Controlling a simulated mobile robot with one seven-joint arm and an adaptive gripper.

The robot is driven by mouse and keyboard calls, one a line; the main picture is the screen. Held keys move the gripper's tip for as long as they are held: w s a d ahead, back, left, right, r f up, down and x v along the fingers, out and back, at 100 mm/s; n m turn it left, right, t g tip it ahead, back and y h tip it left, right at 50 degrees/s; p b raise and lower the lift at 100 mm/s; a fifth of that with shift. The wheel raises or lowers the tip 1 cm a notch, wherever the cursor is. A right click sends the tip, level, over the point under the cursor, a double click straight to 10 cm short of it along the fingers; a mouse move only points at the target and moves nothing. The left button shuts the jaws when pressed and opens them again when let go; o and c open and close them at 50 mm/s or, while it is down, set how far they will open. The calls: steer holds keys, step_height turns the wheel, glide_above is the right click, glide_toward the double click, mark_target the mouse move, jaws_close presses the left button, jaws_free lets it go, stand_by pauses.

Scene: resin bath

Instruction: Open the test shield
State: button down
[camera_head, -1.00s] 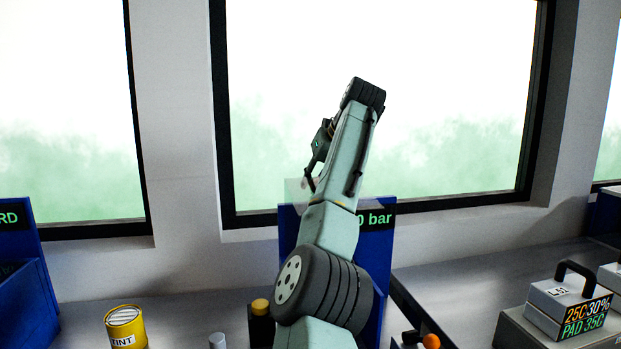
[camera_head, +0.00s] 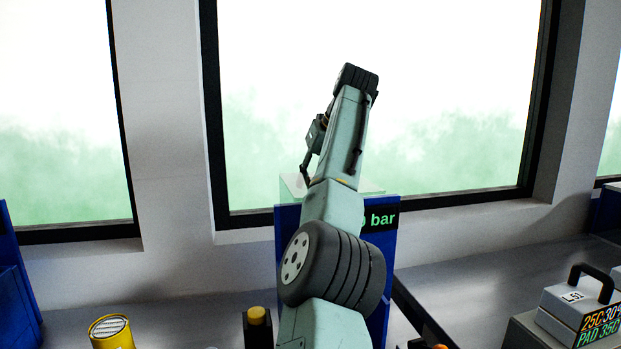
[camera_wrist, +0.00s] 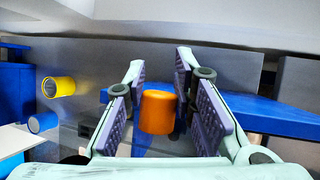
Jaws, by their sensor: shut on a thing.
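The test shield (camera_head: 291,187) shows in the head view as a clear, faintly greenish panel at the top of a blue stand (camera_head: 288,222). My arm covers much of both. In the wrist view, an orange cylindrical knob (camera_wrist: 158,112) sits between the two finger pads of my gripper (camera_wrist: 162,108), which is shut on it. The knob's join to the shield is hidden. In the head view my gripper's fingers (camera_head: 306,168) are seen from behind, just above the shield's left side, and their tips are hard to make out.
A black box with a yellow button (camera_head: 257,315) stands left of my arm. A yellow tin (camera_head: 110,332) is farther left. A grey case with a black handle (camera_head: 580,305) stands at the right. The bench (camera_head: 460,275) between the stand and the case is largely clear.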

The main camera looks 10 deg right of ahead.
steer(key=shift+f, duration=0.6)
steer(key=c, duration=1.7)
jaws_free()
steer(key=shift+o, duration=1.2)
steer(key=shift+w, duration=0.15)
steer(key=shift+o, duration=0.8)
steer(key=shift+r, duration=0.2)
